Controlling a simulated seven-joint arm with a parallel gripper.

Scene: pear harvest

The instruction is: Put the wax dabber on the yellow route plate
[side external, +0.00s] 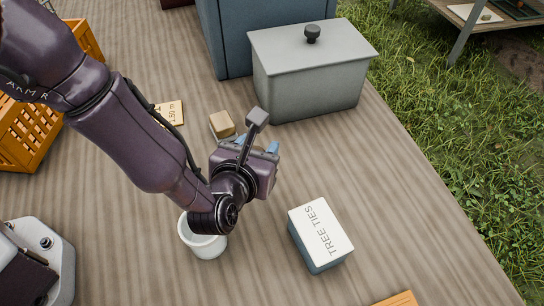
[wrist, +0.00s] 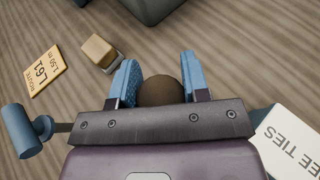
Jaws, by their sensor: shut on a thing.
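The yellow route plate (wrist: 46,75) lies flat on the table at the left of the wrist view, with L61 and 1.50 m printed on it. In the side view the plate (side external: 173,111) is partly hidden by my arm. My gripper (wrist: 160,84) has its two blue fingers shut on a brown rounded thing, which I take to be the wax dabber (wrist: 160,90). Its lower part is hidden by the gripper. In the side view my gripper (side external: 266,147) is to the right of the plate and apart from it; the held thing cannot be made out there.
A tan block on a pale base (wrist: 98,50) stands between plate and gripper. A white cup (side external: 204,244), a tree ties box (side external: 320,236), a lidded grey bin (side external: 308,85) and an orange crate (side external: 28,130) stand around.

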